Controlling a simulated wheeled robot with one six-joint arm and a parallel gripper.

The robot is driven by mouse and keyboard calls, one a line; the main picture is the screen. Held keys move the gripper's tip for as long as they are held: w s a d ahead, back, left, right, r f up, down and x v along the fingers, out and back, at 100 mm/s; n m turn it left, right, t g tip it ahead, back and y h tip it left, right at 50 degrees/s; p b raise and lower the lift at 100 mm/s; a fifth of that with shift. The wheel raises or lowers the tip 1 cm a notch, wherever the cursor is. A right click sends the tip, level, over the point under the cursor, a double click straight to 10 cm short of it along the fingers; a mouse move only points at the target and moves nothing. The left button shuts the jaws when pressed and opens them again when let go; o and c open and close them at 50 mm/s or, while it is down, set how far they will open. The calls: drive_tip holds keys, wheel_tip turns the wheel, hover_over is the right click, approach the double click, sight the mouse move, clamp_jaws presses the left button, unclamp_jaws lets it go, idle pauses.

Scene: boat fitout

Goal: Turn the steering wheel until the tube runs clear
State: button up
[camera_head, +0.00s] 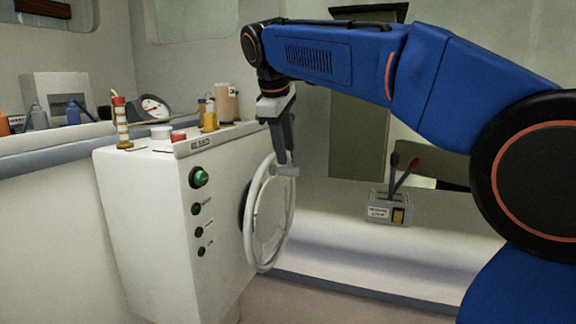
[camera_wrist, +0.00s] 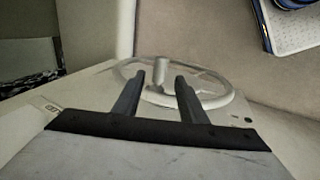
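The white steering wheel (camera_head: 248,228) is mounted upright on the right face of the white console (camera_head: 150,210). It also shows in the wrist view (camera_wrist: 222,101), with a pale upright spinner knob (camera_wrist: 163,70) on it. My gripper (camera_head: 284,160) is at the top of the wheel, pointing down. In the wrist view its two dark fingers (camera_wrist: 160,80) stand apart, with the knob showing between and beyond their tips. Contact with the knob cannot be told. On the console top stands a banded amber tube (camera_head: 122,125) with a red cap; its contents are too small to judge.
A green button (camera_head: 199,178) and several dark knobs are on the console front. An amber bottle (camera_head: 208,116) and a round gauge (camera_head: 153,108) stand behind. A lever box (camera_head: 388,207) with black and red levers sits on the white bench (camera_head: 335,230) at right.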

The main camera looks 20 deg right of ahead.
sight(289, 168)
drive_tip(key=shift+x, duration=2.95)
clamp_jaws()
